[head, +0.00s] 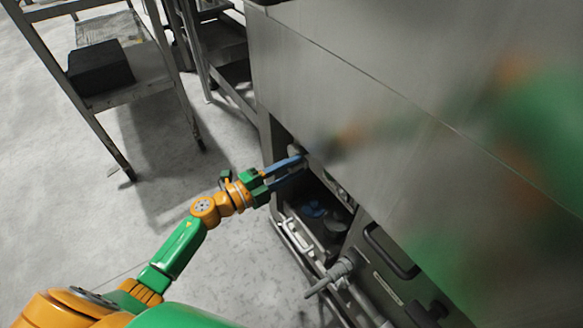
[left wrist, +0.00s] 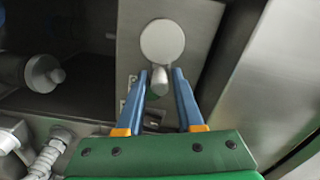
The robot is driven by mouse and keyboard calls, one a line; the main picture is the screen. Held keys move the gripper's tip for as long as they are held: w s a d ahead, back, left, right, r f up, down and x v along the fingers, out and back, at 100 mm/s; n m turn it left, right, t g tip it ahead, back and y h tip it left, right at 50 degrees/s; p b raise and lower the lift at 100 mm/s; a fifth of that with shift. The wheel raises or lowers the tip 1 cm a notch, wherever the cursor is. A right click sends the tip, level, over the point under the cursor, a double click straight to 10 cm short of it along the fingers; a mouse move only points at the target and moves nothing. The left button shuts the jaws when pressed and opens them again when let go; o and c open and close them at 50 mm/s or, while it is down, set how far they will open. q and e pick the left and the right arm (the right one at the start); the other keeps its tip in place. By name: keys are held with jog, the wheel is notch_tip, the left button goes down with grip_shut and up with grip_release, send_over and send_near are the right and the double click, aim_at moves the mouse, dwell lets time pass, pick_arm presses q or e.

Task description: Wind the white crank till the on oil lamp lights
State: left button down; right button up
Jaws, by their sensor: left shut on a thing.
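The white crank shows in the left wrist view as a pale round disc (left wrist: 162,42) with a short rounded handle (left wrist: 159,79) below it, on a grey metal plate. My left gripper (left wrist: 161,74) has its two blue fingers on either side of the handle and is shut on it. In the head view my left gripper (head: 303,165) reaches into the open recess under the machine's large steel panel, and the crank is mostly hidden there by the fingers. I cannot make out an oil lamp in either view. My right gripper is not in view.
The steel panel (head: 350,90) overhangs the recess and carries blurred reflections. Pipes and a valve lever (head: 328,280) stand below the gripper, with a black handle (head: 390,250) to their right. A metal cart (head: 125,95) with a dark box (head: 100,68) stands back left. Floor between is clear.

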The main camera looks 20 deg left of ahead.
pick_arm(q)
jog(key=shift+s+d+f+m, duration=0.1)
jog(key=shift+f+m, duration=0.4)
jog(key=shift+f, duration=0.05)
jog(key=shift+f+m+b, duration=0.15)
jog(key=shift+m+b, duration=0.15)
jog(key=shift+b, duration=0.15)
jog(key=shift+f+m+b, duration=0.2)
jog(key=shift+m+b, duration=0.25)
jog(key=shift+m, duration=0.3)
jog(key=shift+f+m+b, duration=0.2)
jog(key=shift+m+b, duration=0.2)
jog(key=shift+m, duration=0.35)
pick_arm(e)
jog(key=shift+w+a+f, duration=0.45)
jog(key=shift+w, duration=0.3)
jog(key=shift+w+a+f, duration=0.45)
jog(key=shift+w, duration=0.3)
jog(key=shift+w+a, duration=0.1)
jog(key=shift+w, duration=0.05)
pick_arm(q)
jog(key=c, duration=0.7)
grip_release()
jog(key=shift+r, duration=0.1)
